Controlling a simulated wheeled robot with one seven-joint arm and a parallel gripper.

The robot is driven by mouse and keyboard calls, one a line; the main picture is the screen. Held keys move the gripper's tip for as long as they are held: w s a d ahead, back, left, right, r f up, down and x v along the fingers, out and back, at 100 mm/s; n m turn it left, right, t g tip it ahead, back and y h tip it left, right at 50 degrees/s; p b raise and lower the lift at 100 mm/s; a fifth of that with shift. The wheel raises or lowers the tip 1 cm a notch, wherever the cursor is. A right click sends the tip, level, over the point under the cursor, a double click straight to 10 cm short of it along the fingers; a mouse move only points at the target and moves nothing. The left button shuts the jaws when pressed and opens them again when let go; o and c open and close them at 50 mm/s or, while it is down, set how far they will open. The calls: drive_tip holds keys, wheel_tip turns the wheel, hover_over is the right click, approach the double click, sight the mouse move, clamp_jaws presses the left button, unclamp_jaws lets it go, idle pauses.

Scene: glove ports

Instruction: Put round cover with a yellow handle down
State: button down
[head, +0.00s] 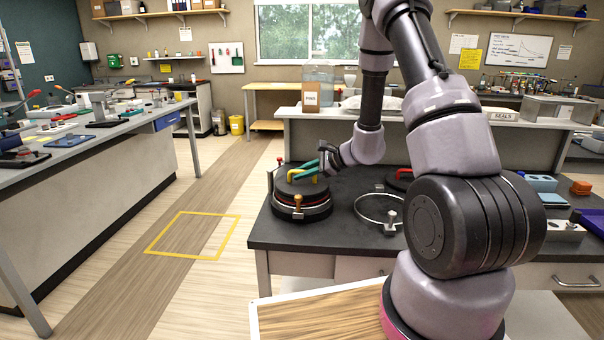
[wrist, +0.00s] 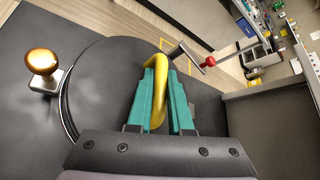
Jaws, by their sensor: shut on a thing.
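The round cover (head: 288,188) is a dark disc with a yellow handle (head: 319,177). In the head view it is at the left end of the dark bench top, over a round base with an orange-brown knob (head: 298,201) at its front. I cannot tell whether the cover rests on the base or is just above it. My gripper (head: 309,169) has teal fingers and is shut on the yellow handle. In the wrist view the handle (wrist: 160,92) stands between the two fingers, and the dark cover (wrist: 108,75) spreads out beneath them.
An open metal ring (head: 378,209) with a pale knob lies right of the cover on the bench (head: 340,236). Another dark round piece (head: 398,178) is behind it, partly hidden by my arm. A raised shelf (head: 300,113) runs along the back. Blue and orange items stand at the right.

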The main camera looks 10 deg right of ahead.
drive_tip(key=shift+f, duration=0.1)
drive_tip(key=c, duration=0.8)
unclamp_jaws()
drive_tip(key=shift+f, duration=0.1)
drive_tip(key=shift+c, duration=0.2)
